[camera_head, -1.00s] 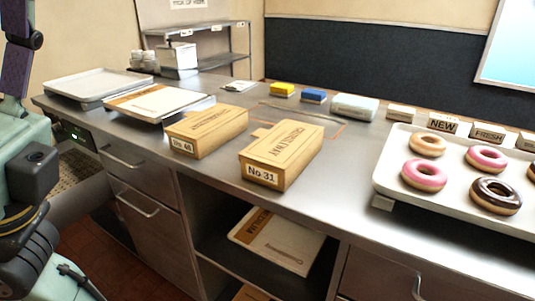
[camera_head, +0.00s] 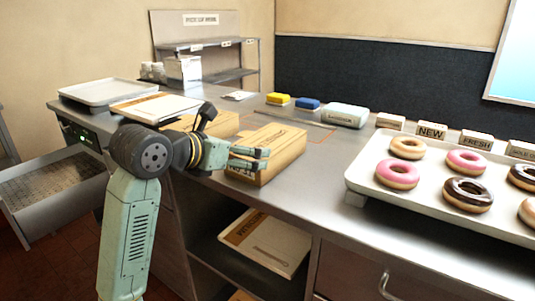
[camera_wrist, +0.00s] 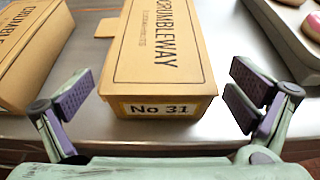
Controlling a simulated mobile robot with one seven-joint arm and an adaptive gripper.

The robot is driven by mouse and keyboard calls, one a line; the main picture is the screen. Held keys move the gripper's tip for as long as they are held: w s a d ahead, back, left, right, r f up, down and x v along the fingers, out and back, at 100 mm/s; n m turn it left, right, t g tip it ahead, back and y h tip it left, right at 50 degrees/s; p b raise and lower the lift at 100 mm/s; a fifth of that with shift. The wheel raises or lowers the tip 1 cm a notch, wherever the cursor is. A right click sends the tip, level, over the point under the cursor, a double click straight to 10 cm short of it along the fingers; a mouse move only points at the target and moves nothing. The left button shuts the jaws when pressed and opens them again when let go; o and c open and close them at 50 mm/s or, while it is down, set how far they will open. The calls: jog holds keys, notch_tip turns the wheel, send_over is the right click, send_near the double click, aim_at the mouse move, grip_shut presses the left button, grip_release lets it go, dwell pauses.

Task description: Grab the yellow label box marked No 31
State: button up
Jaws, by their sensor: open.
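The yellow-tan label box marked No 31 (camera_wrist: 160,88) lies on the metal counter, its labelled end facing my gripper in the wrist view. Its top reads CRUMBLEWAY. In the head view the box (camera_head: 278,152) is partly hidden by my gripper (camera_head: 250,158) at its near end. In the wrist view my gripper (camera_wrist: 158,105) is open, with one finger on each side of the label end and a gap to the box on both sides. Nothing is held. A second, similar box (camera_wrist: 30,48) lies to the left; in the head view it (camera_head: 222,124) is partly behind my arm.
A white tray of donuts (camera_head: 358,197) stands to the right on the counter (camera_head: 320,190). A folder (camera_head: 150,107) and an empty tray (camera_head: 100,92) lie at left. Yellow (camera_head: 278,99) and blue (camera_head: 307,103) blocks sit behind. A drawer (camera_head: 60,195) stands open at lower left.

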jog(key=shift+p+x, duration=0.9)
jog(key=shift+x, duration=1.9)
jog(key=shift+s+a+f, duration=0.1)
jog(key=shift+c, duration=0.4)
jog(key=c, duration=0.6)
jog(key=shift+r, duration=0.2)
